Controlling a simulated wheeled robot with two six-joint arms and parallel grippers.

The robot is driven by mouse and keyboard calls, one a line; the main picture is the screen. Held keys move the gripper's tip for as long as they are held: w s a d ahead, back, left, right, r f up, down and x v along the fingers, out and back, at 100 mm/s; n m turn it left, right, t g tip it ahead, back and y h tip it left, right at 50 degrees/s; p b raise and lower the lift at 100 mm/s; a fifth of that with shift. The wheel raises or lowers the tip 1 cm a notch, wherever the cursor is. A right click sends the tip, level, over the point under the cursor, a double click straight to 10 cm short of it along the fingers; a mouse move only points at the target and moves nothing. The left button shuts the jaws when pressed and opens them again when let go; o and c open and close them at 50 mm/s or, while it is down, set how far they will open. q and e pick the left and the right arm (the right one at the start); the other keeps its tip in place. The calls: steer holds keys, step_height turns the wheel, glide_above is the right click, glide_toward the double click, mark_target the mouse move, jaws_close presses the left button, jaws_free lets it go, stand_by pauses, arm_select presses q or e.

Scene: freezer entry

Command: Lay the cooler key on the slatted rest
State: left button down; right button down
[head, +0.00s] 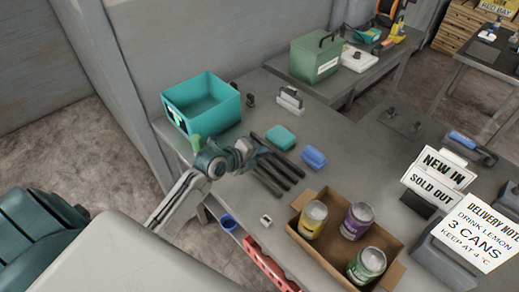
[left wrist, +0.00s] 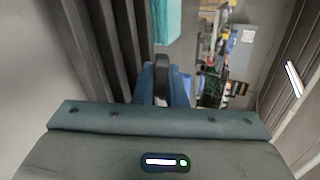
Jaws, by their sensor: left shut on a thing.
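My left gripper (head: 252,152) is at the near left end of the slatted rest (head: 282,170), a row of dark parallel bars on the grey table. In the left wrist view the bars (left wrist: 95,45) run along the left side. The gripper is shut on a small dark piece (left wrist: 162,72), apparently the cooler key, low in front of the wrist body. Most of it is hidden, and I cannot tell whether it touches the bars. My right gripper is not in view.
A teal open bin (head: 212,100) stands behind the gripper. A teal block (head: 281,137) and a blue block (head: 312,158) lie beyond the rest. A cardboard box (head: 330,262) of cans stands at the front. Signs (head: 435,180) stand to the right.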

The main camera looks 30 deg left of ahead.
arm_select(q)
steer(key=shift+f, duration=0.65)
steer(key=c, duration=1.1)
jaws_free()
steer(key=shift+o, duration=0.9)
steer(key=shift+f, duration=0.1)
steer(key=shift+c, duration=0.2)
steer(key=shift+s+f, duration=0.15)
steer(key=shift+c, duration=0.9)
